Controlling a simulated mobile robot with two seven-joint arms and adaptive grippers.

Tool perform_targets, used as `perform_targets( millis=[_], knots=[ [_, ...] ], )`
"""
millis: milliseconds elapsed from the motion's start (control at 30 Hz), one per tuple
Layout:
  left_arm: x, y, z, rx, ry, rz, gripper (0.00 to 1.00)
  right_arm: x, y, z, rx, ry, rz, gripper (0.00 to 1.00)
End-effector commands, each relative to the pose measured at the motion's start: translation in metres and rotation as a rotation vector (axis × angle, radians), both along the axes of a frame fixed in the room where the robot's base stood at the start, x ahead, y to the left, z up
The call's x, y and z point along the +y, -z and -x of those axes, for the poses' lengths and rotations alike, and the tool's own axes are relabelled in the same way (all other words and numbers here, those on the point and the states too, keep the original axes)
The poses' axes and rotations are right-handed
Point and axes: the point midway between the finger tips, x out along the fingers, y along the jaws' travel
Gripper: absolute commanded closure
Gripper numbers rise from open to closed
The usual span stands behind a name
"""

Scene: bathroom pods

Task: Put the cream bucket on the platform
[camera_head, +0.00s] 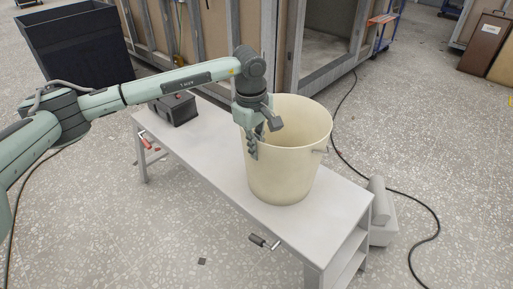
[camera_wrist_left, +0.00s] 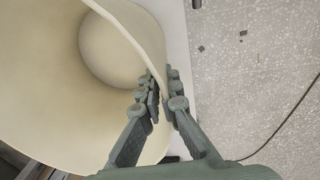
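The cream bucket (camera_head: 290,165) is upright over the right part of the long pale platform (camera_head: 215,160), and its base appears to rest on the top. My left gripper (camera_head: 254,147) is at the bucket's left rim, pointing down. The bucket's interior shows empty in the left wrist view. My right gripper is not in view.
A dark grey toolbox (camera_head: 176,108) sits at the platform's far left end. Red-handled clamps (camera_head: 146,141) and a grey handle (camera_head: 262,241) are at its edges. A black bin (camera_head: 75,42) stands behind. A black cable (camera_head: 400,193) runs over the speckled floor at right.

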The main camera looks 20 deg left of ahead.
Motion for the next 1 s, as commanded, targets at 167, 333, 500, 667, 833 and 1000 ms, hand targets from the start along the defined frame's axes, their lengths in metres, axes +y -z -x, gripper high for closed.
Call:
perform_targets(
  millis=[167, 333, 500, 667, 833, 1000],
  knots=[
    [0.000, 0.002, 0.000, 0.000, 0.000, 0.000, 0.94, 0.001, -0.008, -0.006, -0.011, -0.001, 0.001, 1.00],
    [0.000, 0.002, 0.000, 0.000, 0.000, 0.000, 0.74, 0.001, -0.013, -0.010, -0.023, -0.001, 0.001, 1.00],
    [0.000, 0.002, 0.000, 0.000, 0.000, 0.000, 0.74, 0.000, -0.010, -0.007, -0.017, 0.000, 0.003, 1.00],
    [0.000, -0.001, 0.000, 0.000, -0.001, 0.000, 0.74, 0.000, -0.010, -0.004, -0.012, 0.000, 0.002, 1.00],
    [0.001, -0.021, 0.001, -0.005, 0.000, 0.002, 0.74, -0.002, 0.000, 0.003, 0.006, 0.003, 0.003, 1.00],
    [0.002, -0.059, 0.004, -0.005, 0.000, 0.001, 0.74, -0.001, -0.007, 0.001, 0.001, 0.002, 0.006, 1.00]
  ],
)
